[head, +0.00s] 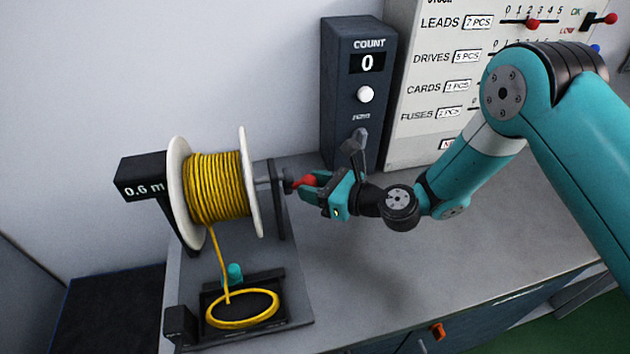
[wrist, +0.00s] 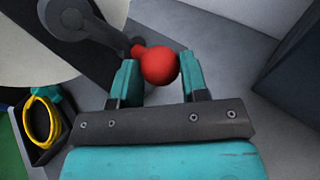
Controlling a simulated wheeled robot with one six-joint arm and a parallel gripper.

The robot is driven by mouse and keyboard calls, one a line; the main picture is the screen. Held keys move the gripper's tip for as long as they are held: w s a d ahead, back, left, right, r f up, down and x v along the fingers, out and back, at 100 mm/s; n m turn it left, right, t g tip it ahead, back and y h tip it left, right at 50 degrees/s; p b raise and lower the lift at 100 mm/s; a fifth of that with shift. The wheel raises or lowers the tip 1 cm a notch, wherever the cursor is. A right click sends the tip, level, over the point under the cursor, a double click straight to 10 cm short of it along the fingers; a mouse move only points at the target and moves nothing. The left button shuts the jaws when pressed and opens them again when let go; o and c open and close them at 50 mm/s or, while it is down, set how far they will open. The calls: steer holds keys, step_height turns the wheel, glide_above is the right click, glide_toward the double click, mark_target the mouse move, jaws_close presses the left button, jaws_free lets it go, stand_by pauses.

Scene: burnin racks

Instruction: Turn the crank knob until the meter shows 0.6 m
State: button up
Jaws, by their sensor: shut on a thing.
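The red crank knob (wrist: 158,66) sits between the two fingers of my gripper (wrist: 158,85) in the wrist view; the gripper is shut on it. In the head view my gripper (head: 316,187) reaches the red knob (head: 305,181) from the right. The grey crank arm (wrist: 78,20) joins the knob to the spool's axle. The spool (head: 250,185) has white flanges and is wound with yellow cable (head: 212,185). The meter (head: 142,187), a black box left of the spool, reads 0.6 m.
Yellow cable hangs from the spool into a coil (head: 240,322) on a black tray (head: 296,310). A teal piece (head: 234,272) stands behind the coil. A dark COUNT box (head: 345,110) showing 0 and a stock panel (head: 425,100) stand behind. The bench (head: 420,260) is clear at right.

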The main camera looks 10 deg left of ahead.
steer(key=shift+s+a+r, duration=0.15)
steer(key=shift+s+a, duration=0.05)
steer(key=shift+s, duration=0.1)
steer(key=shift+s+d+f+b, duration=0.2)
steer(key=shift+s+d, duration=0.1)
steer(key=shift+s, duration=0.25)
steer(key=shift+s+d+f+b, duration=0.1)
steer(key=shift+s+d+b, duration=0.15)
steer(key=shift+s, duration=0.25)
steer(key=o, duration=1)
steer(key=shift+d+f, duration=0.1)
steer(key=shift+d, duration=0.05)
